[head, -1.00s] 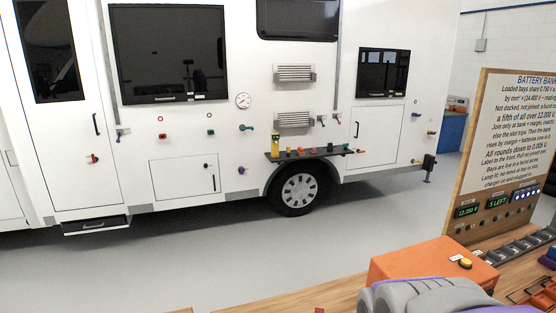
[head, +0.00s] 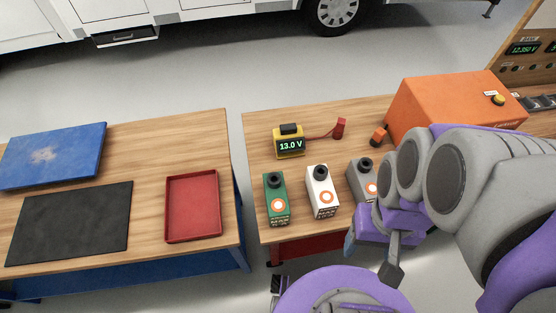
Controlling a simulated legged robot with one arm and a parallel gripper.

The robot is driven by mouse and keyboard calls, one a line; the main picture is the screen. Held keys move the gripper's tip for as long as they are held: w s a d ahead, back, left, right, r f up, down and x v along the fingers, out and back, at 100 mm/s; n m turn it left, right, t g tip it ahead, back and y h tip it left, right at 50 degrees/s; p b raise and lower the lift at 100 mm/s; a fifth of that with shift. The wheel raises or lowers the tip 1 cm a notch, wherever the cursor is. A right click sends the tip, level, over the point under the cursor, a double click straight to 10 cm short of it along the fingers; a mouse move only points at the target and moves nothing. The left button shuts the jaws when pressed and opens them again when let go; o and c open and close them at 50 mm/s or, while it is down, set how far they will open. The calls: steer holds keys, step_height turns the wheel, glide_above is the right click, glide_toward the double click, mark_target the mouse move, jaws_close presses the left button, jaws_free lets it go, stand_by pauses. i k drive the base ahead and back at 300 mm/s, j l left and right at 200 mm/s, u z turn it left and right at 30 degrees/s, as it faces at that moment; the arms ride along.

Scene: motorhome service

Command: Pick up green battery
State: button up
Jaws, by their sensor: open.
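The green battery (head: 277,197) stands upright at the left front of the right wooden table, with a black knob on top and an orange ring on its front. A white battery (head: 322,192) stands just right of it, and a grey battery (head: 362,179) stands further right, partly hidden by my arm. My gripper (head: 370,262) is at the lower right, near the table's front edge, apart from the green battery and to its right. It is open, and nothing shows between its fingers. Part of it is hidden by my arm.
An orange box (head: 450,100) is at the back right. Across a gap, the left table holds a red tray (head: 192,207), a black mat (head: 70,222) and a blue pad (head: 54,155).

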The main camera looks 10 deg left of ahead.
mark_target(277, 199)
steer(key=k+j+z, duration=0.4)
steer(key=j, duration=0.2)
steer(key=k+j+z, duration=0.35)
steer(key=k+j, duration=0.15)
steer(key=k+j+z, duration=0.4)
steer(key=k+l, duration=0.05)
steer(key=k, duration=0.05)
